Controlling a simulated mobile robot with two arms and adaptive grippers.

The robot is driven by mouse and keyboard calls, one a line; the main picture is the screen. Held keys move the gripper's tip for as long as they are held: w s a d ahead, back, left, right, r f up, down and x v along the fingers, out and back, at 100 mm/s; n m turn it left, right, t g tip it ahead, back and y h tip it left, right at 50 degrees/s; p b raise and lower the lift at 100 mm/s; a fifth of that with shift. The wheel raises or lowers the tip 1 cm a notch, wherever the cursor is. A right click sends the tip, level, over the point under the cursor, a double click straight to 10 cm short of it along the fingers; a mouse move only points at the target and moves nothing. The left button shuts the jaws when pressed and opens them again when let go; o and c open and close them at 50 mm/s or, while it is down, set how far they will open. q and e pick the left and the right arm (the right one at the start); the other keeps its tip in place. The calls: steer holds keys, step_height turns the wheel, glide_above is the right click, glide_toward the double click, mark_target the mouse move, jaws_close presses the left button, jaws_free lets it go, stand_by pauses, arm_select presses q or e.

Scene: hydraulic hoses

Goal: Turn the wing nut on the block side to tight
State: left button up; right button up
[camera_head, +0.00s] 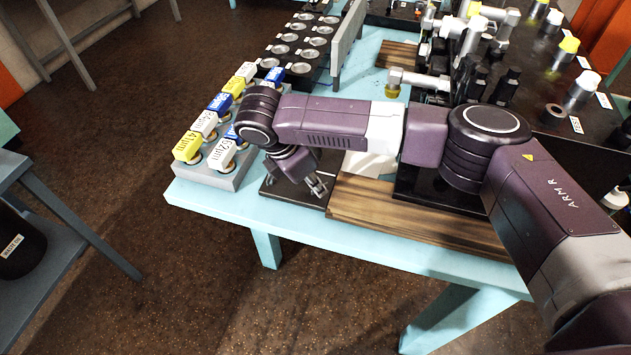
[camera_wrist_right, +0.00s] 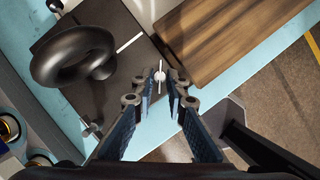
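My right gripper (camera_head: 318,188) hangs low over a dark plate (camera_head: 282,196) near the table's front edge in the head view. In the right wrist view the two fingers (camera_wrist_right: 161,90) are apart. A small bright metal piece (camera_wrist_right: 160,75) shows in the gap at their tips; it may be the wing nut, but it is too small to be sure. I cannot tell whether the fingers touch it. My left gripper is not in view.
A wooden board (camera_head: 400,212) lies right of the plate. A grey rack (camera_head: 225,175) with labelled yellow, white and blue blocks stands to the left. Black benches with fittings (camera_head: 580,90) fill the back right. The front strip of the blue table (camera_head: 240,215) is clear.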

jaws_close()
